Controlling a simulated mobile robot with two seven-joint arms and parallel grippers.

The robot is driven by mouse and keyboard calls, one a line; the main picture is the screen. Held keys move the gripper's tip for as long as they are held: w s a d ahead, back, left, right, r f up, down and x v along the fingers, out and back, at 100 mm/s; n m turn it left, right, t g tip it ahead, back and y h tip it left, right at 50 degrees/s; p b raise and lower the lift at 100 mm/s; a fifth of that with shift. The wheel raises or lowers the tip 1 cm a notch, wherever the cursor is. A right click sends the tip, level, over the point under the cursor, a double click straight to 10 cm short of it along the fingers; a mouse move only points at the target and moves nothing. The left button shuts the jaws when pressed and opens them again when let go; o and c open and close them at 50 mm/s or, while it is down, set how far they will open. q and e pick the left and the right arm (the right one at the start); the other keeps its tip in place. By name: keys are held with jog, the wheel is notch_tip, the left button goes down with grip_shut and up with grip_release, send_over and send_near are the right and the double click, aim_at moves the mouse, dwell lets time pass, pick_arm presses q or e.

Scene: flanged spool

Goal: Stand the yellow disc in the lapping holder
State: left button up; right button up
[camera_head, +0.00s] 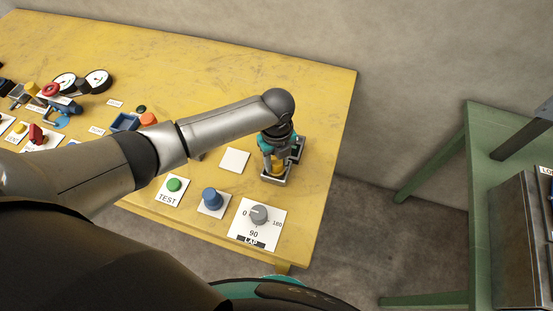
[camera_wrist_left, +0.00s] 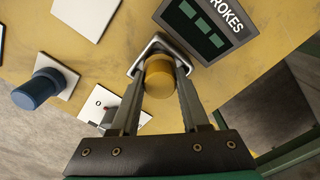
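The yellow disc (camera_head: 277,165) is under my left gripper (camera_head: 276,158) at the right end of the yellow bench. In the left wrist view the yellow disc (camera_wrist_left: 159,77) sits between the two fingers (camera_wrist_left: 160,80), which appear to press on its sides. The lapping holder (camera_head: 274,180) is a small grey metal frame on the bench. It also shows in the left wrist view (camera_wrist_left: 153,46), just beyond and around the disc. Whether the disc rests on the holder's floor is hidden. My right gripper is out of view.
A dark counter display (camera_wrist_left: 209,28) stands close beside the holder. A grey LAP dial (camera_head: 259,215), a blue knob (camera_head: 212,199), a green TEST button (camera_head: 174,184) and a blank white plate (camera_head: 234,160) are nearby. A green table (camera_head: 452,150) stands to the right across a gap.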

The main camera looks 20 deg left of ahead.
pick_arm(q)
jog(key=o, duration=0.5)
jog(key=shift+r, duration=0.1)
notch_tip(320, 180, up, 15)
jog(key=p, duration=0.2)
dwell(0.8)
